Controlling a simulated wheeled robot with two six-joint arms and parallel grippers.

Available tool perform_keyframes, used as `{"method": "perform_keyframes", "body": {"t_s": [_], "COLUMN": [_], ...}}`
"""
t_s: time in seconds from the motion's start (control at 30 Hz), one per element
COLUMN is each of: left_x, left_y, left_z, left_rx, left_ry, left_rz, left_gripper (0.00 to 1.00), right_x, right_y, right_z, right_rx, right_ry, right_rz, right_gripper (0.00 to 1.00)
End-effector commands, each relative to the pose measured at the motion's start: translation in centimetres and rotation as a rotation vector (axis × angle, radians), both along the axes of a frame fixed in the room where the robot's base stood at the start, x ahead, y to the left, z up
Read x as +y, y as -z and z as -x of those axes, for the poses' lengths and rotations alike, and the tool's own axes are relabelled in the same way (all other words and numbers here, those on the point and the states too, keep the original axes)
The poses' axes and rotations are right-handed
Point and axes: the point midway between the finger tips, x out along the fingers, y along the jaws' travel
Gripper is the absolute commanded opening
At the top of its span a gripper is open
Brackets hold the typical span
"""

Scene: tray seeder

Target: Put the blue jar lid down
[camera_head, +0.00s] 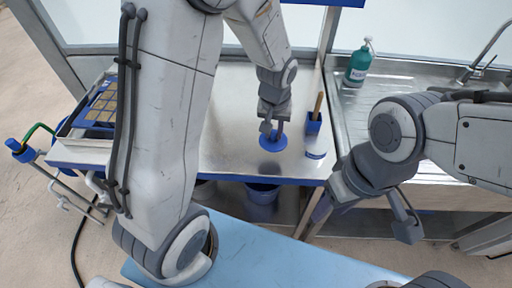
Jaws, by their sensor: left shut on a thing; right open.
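The blue jar lid (273,146) is a flat blue disc over the metal worktop, near its front edge. My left gripper (272,130) points down and is shut on the lid from above. I cannot tell whether the lid touches the worktop. My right gripper (405,222) is open and empty, in front of the sink counter and apart from the lid. My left arm hides part of the worktop.
A blue holder with a wooden handle (313,125) and a small white-and-blue item (316,151) stand right of the lid. A seed tray (101,102) is at left. A green bottle (358,66) stands by the sink. The worktop left of the lid looks clear.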

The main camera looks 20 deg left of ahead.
Motion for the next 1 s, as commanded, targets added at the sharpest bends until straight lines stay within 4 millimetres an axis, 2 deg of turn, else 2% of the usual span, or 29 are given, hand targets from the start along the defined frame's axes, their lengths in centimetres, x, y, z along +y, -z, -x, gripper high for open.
{"method": "perform_keyframes", "body": {"t_s": [0.03,0.13,0.23,0.3,0.37,0.73,0.83,1.0], "left_x": [-1.6,-3.7,-4.7,-4.6,-3.8,4.1,5.5,6.4], "left_y": [-0.2,-1.4,-2.2,-2.2,-1.9,2.8,3.7,4.7], "left_z": [0.2,1.0,1.5,1.6,1.4,-0.7,-1.1,-1.4], "left_rx": [-0.008,-0.010,-0.011,-0.010,-0.009,-0.006,-0.007,-0.009], "left_ry": [-0.015,-0.068,-0.108,-0.126,-0.134,-0.139,-0.137,-0.134], "left_rz": [-0.001,-0.006,-0.011,-0.014,-0.014,-0.013,-0.014,-0.013], "left_gripper": [0.00,0.00,0.00,0.00,0.00,0.00,0.00,0.00], "right_x": [0.0,0.0,0.0,0.0,0.0,0.0,0.0,0.0], "right_y": [1.2,1.9,2.2,2.1,1.9,0.0,-0.3,-0.4], "right_z": [0.0,0.0,0.0,0.0,0.0,0.0,0.0,0.0], "right_rx": [0.000,0.000,0.000,0.000,0.000,0.000,0.000,0.000], "right_ry": [0.000,0.000,0.000,0.000,0.000,0.000,0.000,0.000], "right_rz": [0.000,0.000,0.000,0.000,0.000,0.000,0.000,0.000], "right_gripper": [0.50,0.50,0.50,0.50,0.50,0.50,0.50,0.50]}}
